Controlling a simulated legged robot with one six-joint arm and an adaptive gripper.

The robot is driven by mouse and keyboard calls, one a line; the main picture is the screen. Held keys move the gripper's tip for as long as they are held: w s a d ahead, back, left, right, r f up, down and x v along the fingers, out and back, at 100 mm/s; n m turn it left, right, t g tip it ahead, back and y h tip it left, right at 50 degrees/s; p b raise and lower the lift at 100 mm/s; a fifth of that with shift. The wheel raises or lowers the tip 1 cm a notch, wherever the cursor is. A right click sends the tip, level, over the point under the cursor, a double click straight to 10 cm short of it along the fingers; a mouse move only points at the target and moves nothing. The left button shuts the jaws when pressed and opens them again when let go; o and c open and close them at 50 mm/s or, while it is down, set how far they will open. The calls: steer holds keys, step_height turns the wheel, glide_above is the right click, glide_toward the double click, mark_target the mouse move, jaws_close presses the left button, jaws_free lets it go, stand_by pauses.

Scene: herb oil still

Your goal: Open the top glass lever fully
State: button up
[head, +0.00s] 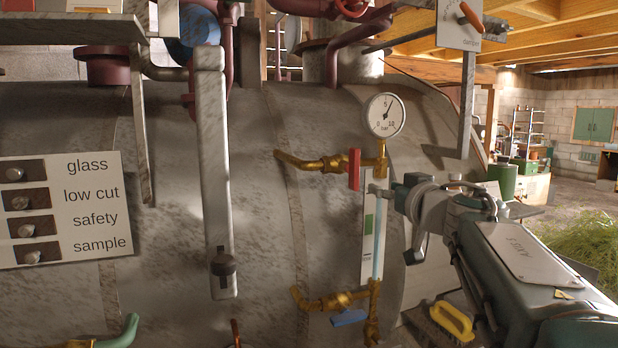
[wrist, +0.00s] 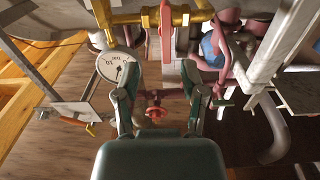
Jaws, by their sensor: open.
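The top glass lever is a red handle (head: 354,169) on the brass valve at the top of the sight glass (head: 378,235). It stands upright, crosswise to its horizontal brass pipe (head: 310,163). In the wrist view the red lever (wrist: 166,30) shows at the top, beyond my fingers. My gripper (head: 392,222) is open and empty, to the right of and below the lever, apart from it. In the wrist view my gripper's two fingers (wrist: 155,85) are spread wide. A blue lever (head: 349,318) sits on the lower brass valve.
A round pressure gauge (head: 384,115) stands just above the upper valve; it also shows in the wrist view (wrist: 118,68). A label board (head: 93,210) is at the left. A grey post (head: 215,165) stands before the tank. A damper plate with an orange handle (head: 468,14) is at upper right.

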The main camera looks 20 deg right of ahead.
mark_target(357, 178)
steer(key=w, duration=0.1)
steer(key=w+a, duration=0.1)
steer(key=w, duration=0.3)
steer(key=shift+w+a, duration=0.25)
steer(key=w, duration=0.5)
steer(key=shift+w+d, duration=0.2)
steer(key=shift+d, duration=0.15)
steer(key=shift+a, duration=0.15)
steer(key=shift+a, duration=0.1)
steer(key=c, duration=0.3)
jaws_close()
